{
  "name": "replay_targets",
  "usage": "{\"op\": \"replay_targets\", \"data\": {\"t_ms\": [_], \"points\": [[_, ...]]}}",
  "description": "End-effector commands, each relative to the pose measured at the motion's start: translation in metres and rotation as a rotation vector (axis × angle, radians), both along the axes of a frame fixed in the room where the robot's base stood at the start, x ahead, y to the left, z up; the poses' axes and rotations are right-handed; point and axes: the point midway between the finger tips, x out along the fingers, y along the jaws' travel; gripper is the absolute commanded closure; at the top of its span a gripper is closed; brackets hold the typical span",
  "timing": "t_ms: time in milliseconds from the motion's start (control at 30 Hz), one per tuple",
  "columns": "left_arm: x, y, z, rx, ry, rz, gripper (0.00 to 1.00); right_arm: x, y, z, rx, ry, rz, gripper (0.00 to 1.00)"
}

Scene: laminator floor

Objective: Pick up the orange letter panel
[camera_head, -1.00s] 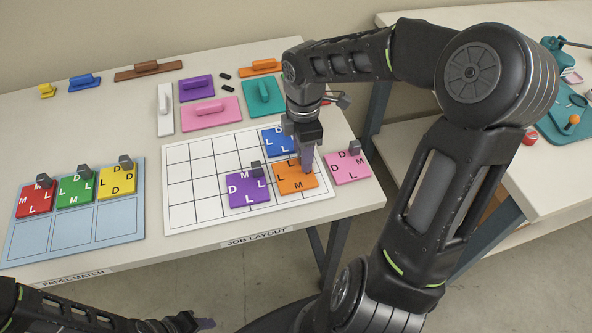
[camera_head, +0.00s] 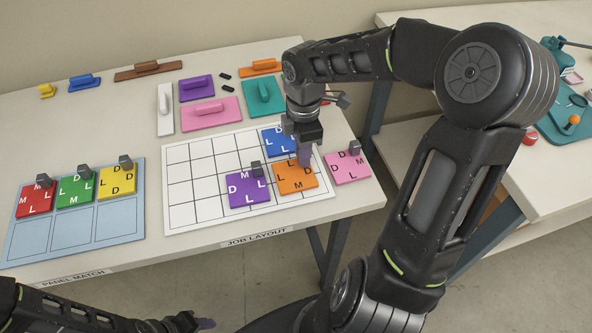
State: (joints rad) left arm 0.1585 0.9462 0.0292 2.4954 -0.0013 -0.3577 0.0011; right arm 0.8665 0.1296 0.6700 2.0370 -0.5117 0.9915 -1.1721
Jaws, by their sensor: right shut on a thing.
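The orange letter panel (camera_head: 293,182) lies on the white gridded job layout board (camera_head: 190,220), between the purple panel (camera_head: 246,192) and the pink letter panel (camera_head: 348,170). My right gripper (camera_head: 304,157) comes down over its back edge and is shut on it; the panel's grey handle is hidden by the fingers. The panel looks level with the board, and I cannot see a gap under it. A blue panel (camera_head: 278,141) lies behind it, partly covered by the gripper. My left gripper (camera_head: 203,323) is at the bottom edge, and its jaws are unclear.
A light blue panel match board (camera_head: 125,228) at left holds red (camera_head: 36,201), green (camera_head: 75,190) and yellow (camera_head: 116,184) panels. Several coloured handled blocks lie along the table's back. The layout board's left grid cells are bare. A second table (camera_head: 480,28) stands at right.

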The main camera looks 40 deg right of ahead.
Motion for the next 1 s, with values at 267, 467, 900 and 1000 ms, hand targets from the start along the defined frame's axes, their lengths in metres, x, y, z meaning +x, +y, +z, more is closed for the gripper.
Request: {"op": "replay_targets", "data": {"t_ms": [267, 467, 900, 1000], "points": [[0.0, 0.0, 0.0, 0.0, 0.0, 0.0, 0.58, 0.0001, 0.0, 0.0, 0.0, 0.0, 0.0, 1.0], [0.0, 0.0, 0.0, 0.0, 0.0, 0.0, 0.58, 0.0001, 0.0, 0.0, 0.0, 0.0, 0.0, 1.0], [0.0, 0.0, 0.0003, 0.0, 0.0, 0.0, 0.58, 0.0004, -0.0001, 0.002, 0.0, -0.001, 0.0, 1.0], [0.0, 0.0, 0.0012, 0.0, 0.0, 0.0, 0.58, 0.0008, -0.0006, 0.0089, -0.003, -0.002, -0.001, 1.0]]}}
